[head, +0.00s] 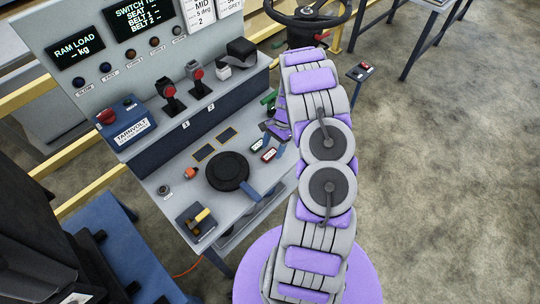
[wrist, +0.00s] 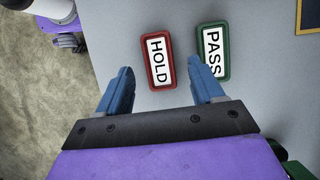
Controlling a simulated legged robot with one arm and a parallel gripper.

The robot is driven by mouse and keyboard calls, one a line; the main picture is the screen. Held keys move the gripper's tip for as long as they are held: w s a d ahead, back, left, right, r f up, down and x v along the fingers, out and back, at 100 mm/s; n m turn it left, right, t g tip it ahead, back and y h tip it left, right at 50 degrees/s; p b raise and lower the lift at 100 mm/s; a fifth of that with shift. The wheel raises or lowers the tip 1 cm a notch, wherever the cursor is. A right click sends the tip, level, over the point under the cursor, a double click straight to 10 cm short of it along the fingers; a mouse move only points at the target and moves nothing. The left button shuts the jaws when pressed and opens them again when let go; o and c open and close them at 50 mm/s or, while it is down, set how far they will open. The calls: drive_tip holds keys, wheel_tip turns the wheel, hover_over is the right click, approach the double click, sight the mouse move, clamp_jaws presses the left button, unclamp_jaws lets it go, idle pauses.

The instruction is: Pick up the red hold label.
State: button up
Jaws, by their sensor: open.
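The red hold label (wrist: 158,62) lies flat on the grey panel in the wrist view, with a white face reading HOLD. In the head view the red label (head: 268,154) lies on the trolley's work surface beside my arm. My gripper (wrist: 160,85) is open, its two blue fingers apart, empty.
The upright panel (head: 75,30) with joysticks and a blue Tarnvolt box (head: 125,128) stands behind. A steering wheel (head: 306,10) is at the top.

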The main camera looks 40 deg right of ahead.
drive_tip(key=shift+x, duration=0.8)
drive_tip(key=shift+r, duration=0.1)
drive_tip(key=c, duration=1.1)
drive_tip(key=shift+r, duration=0.1)
